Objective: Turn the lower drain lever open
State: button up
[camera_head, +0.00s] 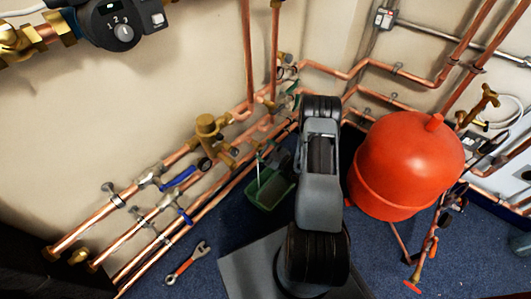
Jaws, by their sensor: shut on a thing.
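My gripper is not visible; my grey and black arm reaches away across the middle of the view and hides what lies beyond its far end. Several valves sit on the copper pipes. A blue lever (178,178) lies along an upper pipe at left, and a smaller blue lever (184,215) sits on a pipe below it. A red handle (412,287) is near the floor at lower right, and an orange-red lever (430,246) is just above it. I cannot tell which of these is the lower drain lever, or its position.
A red tank (407,165) stands right of my arm. A green bin (269,187) and an orange-handled wrench (188,262) are on the blue carpet (215,240). Copper pipes line both walls. A black pump with a dial (122,32) is at upper left.

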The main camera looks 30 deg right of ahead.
jog(key=n+b, duration=0.1)
jog(key=n, duration=0.1)
jog(key=n+b, duration=0.1)
jog(key=shift+a+f+n, duration=0.1)
jog(key=shift+f+n, duration=0.2)
jog(key=shift+n, duration=0.1)
jog(key=shift+n+b, duration=3.15)
jog(key=shift+n, duration=1.15)
jog(key=o, duration=0.9)
jog(key=shift+s, duration=0.1)
jog(key=p+v, duration=0.3)
jog(key=v, duration=1)
jog(key=shift+s+r+p, duration=0.1)
jog(key=shift+s+p, duration=0.2)
jog(key=shift+s, duration=0.05)
